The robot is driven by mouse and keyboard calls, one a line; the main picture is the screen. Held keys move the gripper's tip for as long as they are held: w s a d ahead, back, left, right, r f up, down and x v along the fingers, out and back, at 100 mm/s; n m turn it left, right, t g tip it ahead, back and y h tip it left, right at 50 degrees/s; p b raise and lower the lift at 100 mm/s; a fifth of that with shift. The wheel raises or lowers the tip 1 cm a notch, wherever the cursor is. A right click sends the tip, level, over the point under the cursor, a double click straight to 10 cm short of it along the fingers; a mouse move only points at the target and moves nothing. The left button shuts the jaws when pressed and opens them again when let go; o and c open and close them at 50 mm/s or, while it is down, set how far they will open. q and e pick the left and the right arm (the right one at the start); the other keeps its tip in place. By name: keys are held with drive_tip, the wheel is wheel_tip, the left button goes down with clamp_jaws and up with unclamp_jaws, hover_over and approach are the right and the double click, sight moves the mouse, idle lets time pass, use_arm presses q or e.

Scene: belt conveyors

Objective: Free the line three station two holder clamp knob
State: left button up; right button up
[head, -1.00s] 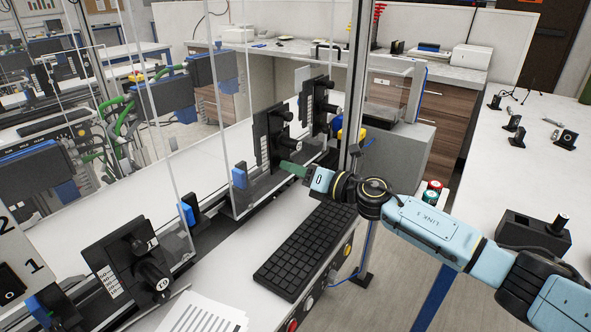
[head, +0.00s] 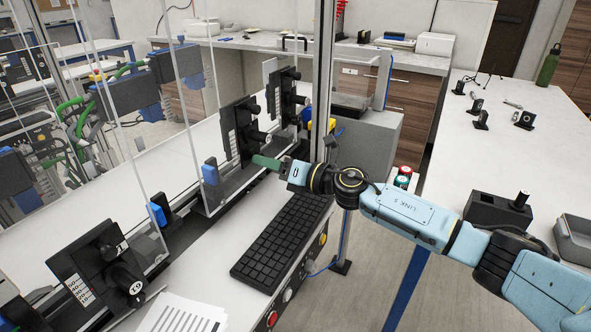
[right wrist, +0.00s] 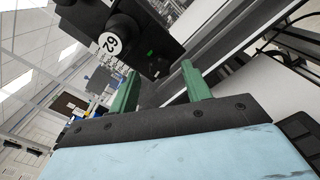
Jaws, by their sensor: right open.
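A black holder (head: 234,130) with round knobs stands behind the clear guard panels, mid-row. Its lower knob (head: 260,136) sticks out toward the keyboard side. My right gripper (head: 266,162) is just below and in front of that knob, green fingers pointing left. In the right wrist view the gripper (right wrist: 159,68) has its two green fingers apart with nothing between them. A black knob (right wrist: 112,42) with a white, tilted number face is beyond the fingertips, up and left, on a black body with a small green light. I see no contact. My left gripper is out of view.
Another holder (head: 285,98) stands behind, and one (head: 98,268) with a numbered knob stands near left. Clear panels (head: 185,95) edge the line. A metal post (head: 323,80) rises beside my wrist. The right bench (head: 465,150) holds small parts.

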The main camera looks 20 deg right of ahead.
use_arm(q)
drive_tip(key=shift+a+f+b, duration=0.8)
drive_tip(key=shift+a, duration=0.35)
use_arm(e)
drive_tip(key=v, duration=1.2)
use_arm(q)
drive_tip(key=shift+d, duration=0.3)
